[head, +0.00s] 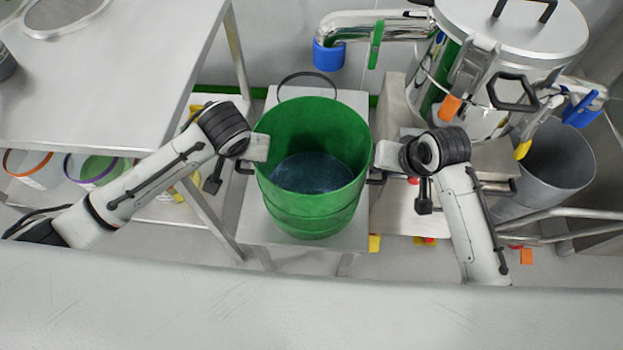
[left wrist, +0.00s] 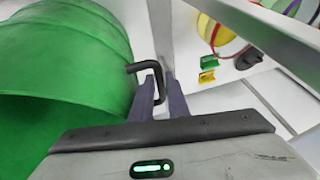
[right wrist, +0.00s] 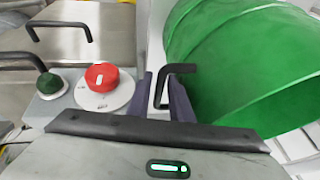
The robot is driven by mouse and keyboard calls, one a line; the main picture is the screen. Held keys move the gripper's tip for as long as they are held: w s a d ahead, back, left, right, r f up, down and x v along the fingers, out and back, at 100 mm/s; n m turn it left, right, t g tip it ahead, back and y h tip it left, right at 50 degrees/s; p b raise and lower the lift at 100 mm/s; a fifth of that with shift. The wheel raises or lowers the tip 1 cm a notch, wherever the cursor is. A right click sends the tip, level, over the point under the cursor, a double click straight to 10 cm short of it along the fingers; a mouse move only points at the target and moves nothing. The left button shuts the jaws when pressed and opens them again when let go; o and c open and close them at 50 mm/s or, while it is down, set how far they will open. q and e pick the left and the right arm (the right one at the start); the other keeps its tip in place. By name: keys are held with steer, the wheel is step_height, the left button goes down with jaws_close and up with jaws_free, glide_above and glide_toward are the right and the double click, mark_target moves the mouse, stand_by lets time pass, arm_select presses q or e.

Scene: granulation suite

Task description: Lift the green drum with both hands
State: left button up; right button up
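The green drum (head: 313,205) is upright and open-topped, with dark blue-grey contents (head: 306,173) inside. It is over a pale square stand (head: 257,215); I cannot tell whether its base touches. My left gripper (head: 248,162) is at the drum's left side. In the left wrist view its fingers (left wrist: 161,98) close around a black bent handle (left wrist: 158,72) on the drum. My right gripper (head: 380,168) is at the drum's right side. In the right wrist view its fingers (right wrist: 161,96) close around the matching black handle (right wrist: 176,68). The drum's underside is hidden.
A steel table (head: 110,80) stands at left, with tubs (head: 97,168) below. A steel vessel (head: 515,35) with a blue-ended pipe (head: 328,55) stands behind right. A grey bin (head: 550,160) is at right. A red button (right wrist: 101,77) is close by my right gripper.

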arm_select(q)
jaws_close()
arm_select(e)
jaws_close()
stand_by(0.9)
